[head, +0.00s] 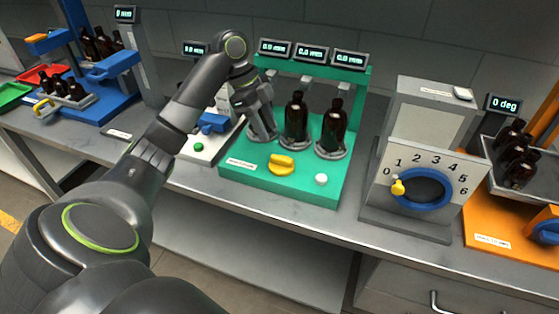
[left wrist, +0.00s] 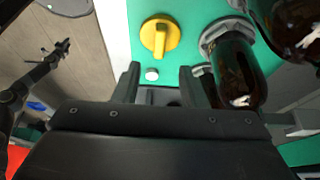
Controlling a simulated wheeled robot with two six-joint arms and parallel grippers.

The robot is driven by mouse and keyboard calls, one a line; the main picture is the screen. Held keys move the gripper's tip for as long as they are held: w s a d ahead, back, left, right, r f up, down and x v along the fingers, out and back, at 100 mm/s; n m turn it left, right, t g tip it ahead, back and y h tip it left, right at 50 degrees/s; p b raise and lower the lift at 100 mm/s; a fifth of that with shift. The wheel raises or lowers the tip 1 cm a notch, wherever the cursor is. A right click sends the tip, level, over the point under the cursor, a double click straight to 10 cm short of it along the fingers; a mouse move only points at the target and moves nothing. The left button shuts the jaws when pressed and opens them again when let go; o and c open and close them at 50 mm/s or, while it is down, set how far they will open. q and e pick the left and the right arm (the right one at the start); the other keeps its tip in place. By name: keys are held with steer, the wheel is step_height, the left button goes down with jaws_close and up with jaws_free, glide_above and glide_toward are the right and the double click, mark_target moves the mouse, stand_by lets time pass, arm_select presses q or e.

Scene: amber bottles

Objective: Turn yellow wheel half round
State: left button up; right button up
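The yellow wheel (head: 282,164), a round knob with a raised grip bar, sits on the front of the green station (head: 240,187). It also shows at the top of the left wrist view (left wrist: 160,37). My left gripper (head: 262,128) is above the back left of the station, apart from the wheel. In the left wrist view its two fingers (left wrist: 160,88) stand apart with nothing held, and the wheel lies beyond them. A thin dark arm with a small gripper (left wrist: 62,48), likely my right one, shows at the left of that view; its finger state is unclear.
Two amber bottles (head: 296,120) (head: 333,130) stand on round pads behind the wheel. A white button (head: 321,180) is to its right. A grey box with a blue-ringed number dial (head: 423,204) stands further right. Clear bench lies in front of the station.

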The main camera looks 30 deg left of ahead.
mark_target(281, 158)
arm_select(q)
steer(key=p+x, duration=0.1)
steer(key=x, duration=0.6)
steer(key=shift+d+f+p, duration=0.25)
steer(key=shift+f+p, duration=0.05)
steer(key=shift+w+d+f, duration=0.1)
steer(key=shift+d+f, duration=0.1)
steer(key=shift+f, duration=0.4)
jaws_close()
